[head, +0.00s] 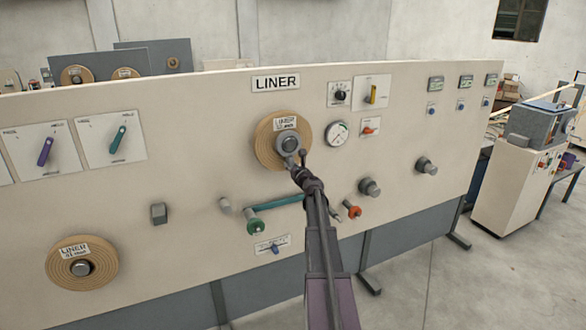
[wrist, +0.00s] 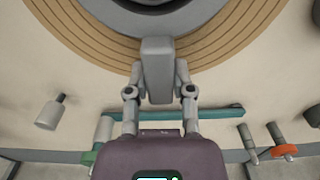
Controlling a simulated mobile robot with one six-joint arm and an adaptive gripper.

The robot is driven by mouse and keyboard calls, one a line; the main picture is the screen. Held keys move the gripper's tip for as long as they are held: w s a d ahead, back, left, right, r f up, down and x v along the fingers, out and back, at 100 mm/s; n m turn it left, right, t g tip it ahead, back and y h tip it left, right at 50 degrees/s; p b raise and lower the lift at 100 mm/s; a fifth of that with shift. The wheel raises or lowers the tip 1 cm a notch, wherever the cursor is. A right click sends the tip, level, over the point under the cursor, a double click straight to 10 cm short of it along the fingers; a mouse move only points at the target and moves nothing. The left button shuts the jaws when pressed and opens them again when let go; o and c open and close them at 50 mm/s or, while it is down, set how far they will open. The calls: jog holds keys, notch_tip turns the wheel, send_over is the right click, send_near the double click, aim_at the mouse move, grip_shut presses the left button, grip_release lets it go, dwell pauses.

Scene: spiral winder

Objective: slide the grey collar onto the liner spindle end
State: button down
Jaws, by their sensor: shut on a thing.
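The grey collar (head: 288,133) is at the centre of the upper tan liner roll (head: 264,154), under the LINER sign. The liner spindle end (head: 289,144) shows as a round grey face inside the collar's outline. I cannot tell how far the collar is along the spindle. My gripper (head: 297,162) comes from below. In the wrist view my gripper (wrist: 158,78) is shut on the collar's grey block-shaped tab (wrist: 157,58), one finger on each side. The collar's dark ring (wrist: 160,22) is cut off by the top edge there.
A teal bar with a green knob (head: 257,227) and a red knob (head: 354,212) are below the roll, near my arm. A pressure gauge (head: 337,133) is to its right. Another liner roll (head: 103,259) is at lower left. Grey knobs stick out at right (head: 369,187).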

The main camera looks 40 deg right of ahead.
jog(key=shift+x, duration=0.85)
jog(key=shift+w+f, duration=0.2)
jog(key=shift+c, duration=2)
grip_release()
jog(key=o, duration=0.4)
jog(key=shift+s, duration=0.1)
jog(key=v, duration=0.8)
